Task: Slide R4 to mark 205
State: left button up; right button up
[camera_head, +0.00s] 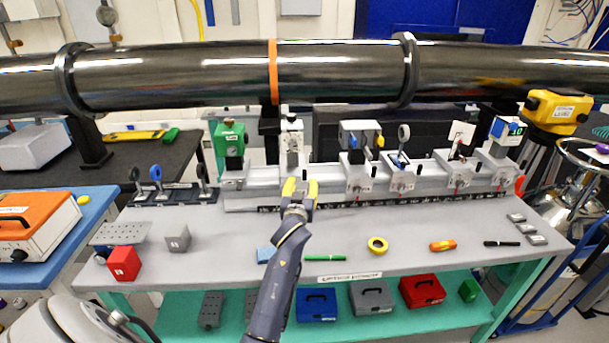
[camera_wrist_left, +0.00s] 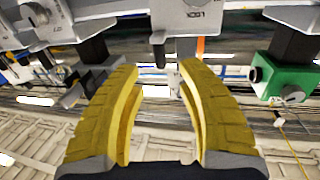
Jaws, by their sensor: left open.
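A light grey optical rail (camera_head: 420,193) runs along the back of the bench, with a dark scale strip on its front edge. Several carriages stand on it, including a white one (camera_head: 292,145), one with a grey box (camera_head: 358,168), and others farther right. Their labels are too small for me to tell which is R4. My left gripper (camera_head: 299,188) is open and empty in front of the rail, just below the white carriage. In the left wrist view, its yellow fingers (camera_wrist_left: 160,105) are apart, and a grey block with inverted lettering (camera_wrist_left: 195,18) is beyond them. My right gripper is not in view.
A green device (camera_head: 230,140) stands at the rail's left end. A black pipe (camera_head: 340,70) crosses above. The bench front is mostly clear.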

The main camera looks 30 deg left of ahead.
aim_at(304, 175)
pick_arm(q)
jog(key=shift+x, duration=3.35)
jog(key=shift+c, duration=0.3)
grip_shut()
